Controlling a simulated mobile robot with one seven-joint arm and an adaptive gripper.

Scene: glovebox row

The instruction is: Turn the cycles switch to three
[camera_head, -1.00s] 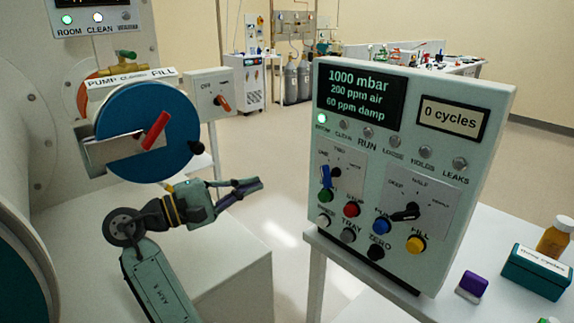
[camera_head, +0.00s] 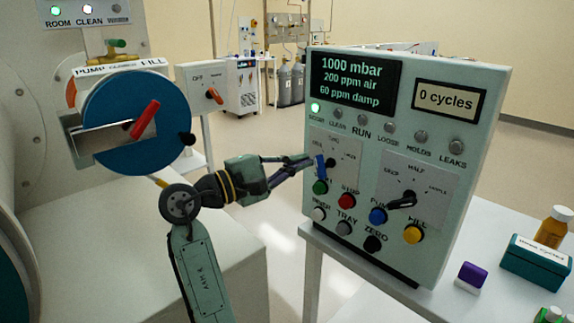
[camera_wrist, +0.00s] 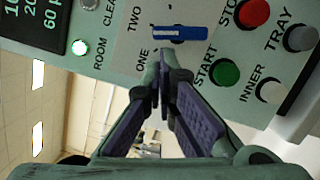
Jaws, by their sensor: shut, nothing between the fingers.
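The cycles switch is a small blue lever knob (camera_head: 320,167) on a white plate at the panel's left side. It also shows in the wrist view (camera_wrist: 181,33), beside the printed words ONE and TWO; its exact setting I cannot tell. My gripper (camera_head: 307,161) is shut and empty, its fingertips close to the left side of the knob. In the wrist view the fingertips (camera_wrist: 166,62) are just below the knob; I cannot tell whether they touch it. The control panel (camera_head: 470,150) has a small display (camera_head: 447,99) reading 0 cycles.
A green START button (camera_head: 320,187) and red button (camera_head: 346,201) sit just below the switch. A black knob (camera_head: 402,201) is to the right. A purple-topped block (camera_head: 471,276) lies on the table.

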